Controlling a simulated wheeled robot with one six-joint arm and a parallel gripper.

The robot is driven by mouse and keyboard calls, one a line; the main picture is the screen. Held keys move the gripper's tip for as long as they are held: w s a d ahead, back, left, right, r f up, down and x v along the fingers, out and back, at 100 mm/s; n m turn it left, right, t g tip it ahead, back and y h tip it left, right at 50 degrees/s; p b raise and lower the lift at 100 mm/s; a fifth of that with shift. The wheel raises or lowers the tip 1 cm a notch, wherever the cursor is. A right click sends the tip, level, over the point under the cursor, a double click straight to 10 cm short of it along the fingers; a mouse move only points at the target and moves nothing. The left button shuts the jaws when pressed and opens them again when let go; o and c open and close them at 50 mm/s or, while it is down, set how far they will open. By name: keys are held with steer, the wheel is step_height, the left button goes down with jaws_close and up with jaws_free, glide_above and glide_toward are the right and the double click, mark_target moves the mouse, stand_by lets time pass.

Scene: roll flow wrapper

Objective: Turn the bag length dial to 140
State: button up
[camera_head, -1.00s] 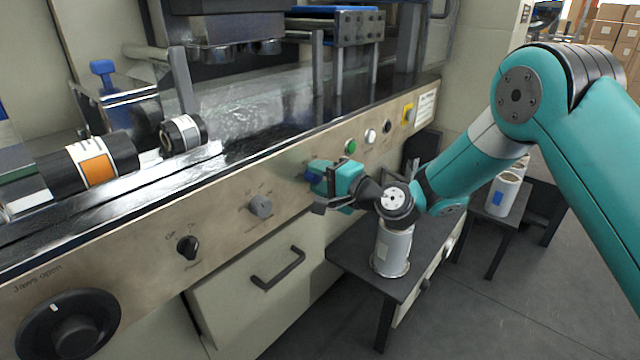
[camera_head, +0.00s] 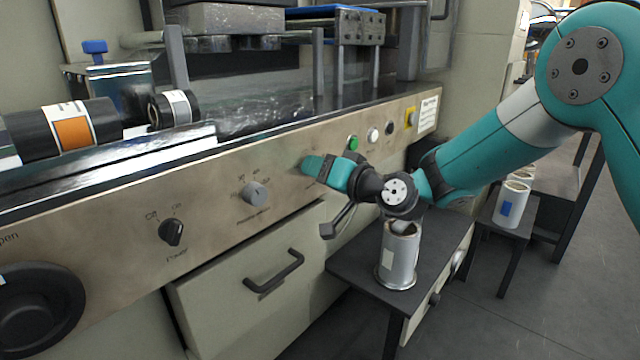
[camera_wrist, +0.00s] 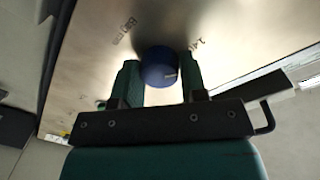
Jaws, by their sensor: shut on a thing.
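The bag length dial (camera_wrist: 158,68) is a round blue knob on the metal front panel. In the wrist view it sits between the two green fingers of my gripper (camera_wrist: 160,82), which are shut on it. Printed numbers stand on the panel beside it; the one at the right looks like 140 (camera_wrist: 199,44), and blurred figures (camera_wrist: 126,28) stand at the upper left. A small pale mark shows on the knob's right side. In the head view my gripper (camera_head: 318,166) reaches the panel and hides the dial.
A grey selector knob (camera_head: 254,193) and a black power switch (camera_head: 171,232) lie left along the panel. Green (camera_head: 352,143) and white (camera_head: 373,135) buttons lie to the right. A small table (camera_head: 350,262) with a metal canister (camera_head: 398,258) stands below my wrist.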

steer(key=shift+f+n+b, duration=0.2)
steer(key=shift+n+b, duration=0.85)
steer(key=shift+n, duration=0.05)
steer(key=shift+r, duration=0.1)
steer(key=o, duration=0.9)
steer(key=b+v, duration=0.1)
steer(key=v, duration=1.6)
steer(key=shift+s+d, duration=0.1)
steer(key=shift+s, duration=0.05)
